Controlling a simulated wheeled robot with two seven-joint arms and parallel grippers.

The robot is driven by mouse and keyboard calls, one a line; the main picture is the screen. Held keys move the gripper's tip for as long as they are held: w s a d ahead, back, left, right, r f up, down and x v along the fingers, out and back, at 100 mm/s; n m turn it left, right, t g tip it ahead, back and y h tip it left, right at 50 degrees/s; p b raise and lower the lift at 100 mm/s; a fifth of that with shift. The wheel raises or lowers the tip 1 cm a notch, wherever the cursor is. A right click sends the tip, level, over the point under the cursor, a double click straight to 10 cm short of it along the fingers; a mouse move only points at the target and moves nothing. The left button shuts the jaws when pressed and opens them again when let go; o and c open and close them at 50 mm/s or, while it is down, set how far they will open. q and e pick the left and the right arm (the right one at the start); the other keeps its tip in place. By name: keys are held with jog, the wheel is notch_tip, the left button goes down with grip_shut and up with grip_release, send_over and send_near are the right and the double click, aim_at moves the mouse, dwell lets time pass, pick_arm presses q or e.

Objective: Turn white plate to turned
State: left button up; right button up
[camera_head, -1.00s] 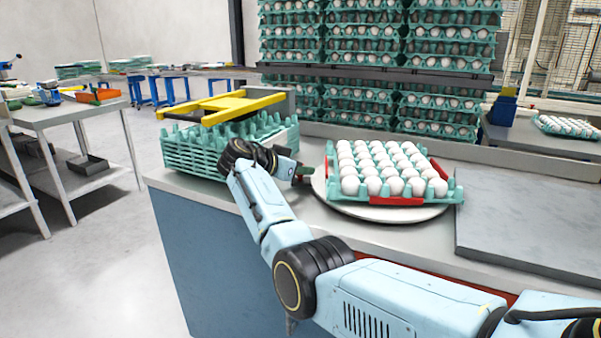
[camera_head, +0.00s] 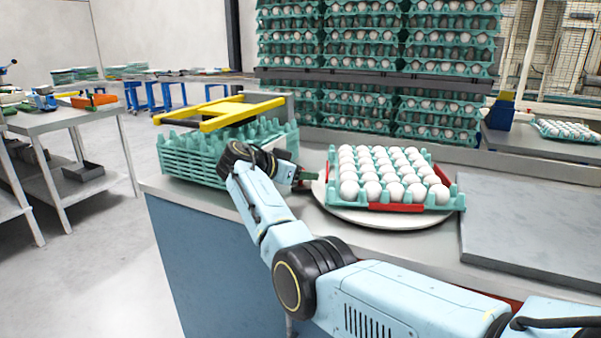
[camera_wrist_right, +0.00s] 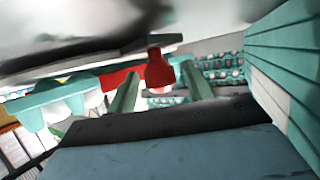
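The round white plate (camera_head: 372,217) lies on the counter, partly under a green egg tray (camera_head: 456,200) full of white eggs, with red strips on its sides. My right gripper (camera_head: 308,176) is low at the plate's left edge, beside the tray. In the right wrist view, the two green fingers (camera_wrist_right: 160,90) stand apart, with a red knob-like piece (camera_wrist_right: 158,68) showing between them. I see gaps beside the knob and cannot tell whether either finger touches it. My left gripper is not in view.
A stack of empty green trays (camera_head: 190,164) stands close left of my right gripper, with a yellow frame (camera_head: 225,112) above it. Tall racks of egg trays stand behind. A bare grey slab (camera_head: 530,225) lies right of the plate.

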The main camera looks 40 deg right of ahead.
jog(key=shift+a, duration=0.15)
jog(key=shift+a+r, duration=0.15)
jog(key=shift+a, duration=0.05)
jog(key=p+v, duration=0.1)
jog(key=v, duration=0.1)
jog(key=shift+a+r, duration=0.15)
jog(key=shift+a, duration=0.1)
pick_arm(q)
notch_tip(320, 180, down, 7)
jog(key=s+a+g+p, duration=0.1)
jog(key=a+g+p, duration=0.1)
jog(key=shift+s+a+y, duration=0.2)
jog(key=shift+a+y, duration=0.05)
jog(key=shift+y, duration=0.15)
pick_arm(e)
jog(key=v, duration=1)
jog(key=shift+s, duration=0.1)
jog(key=shift+c, duration=0.3)
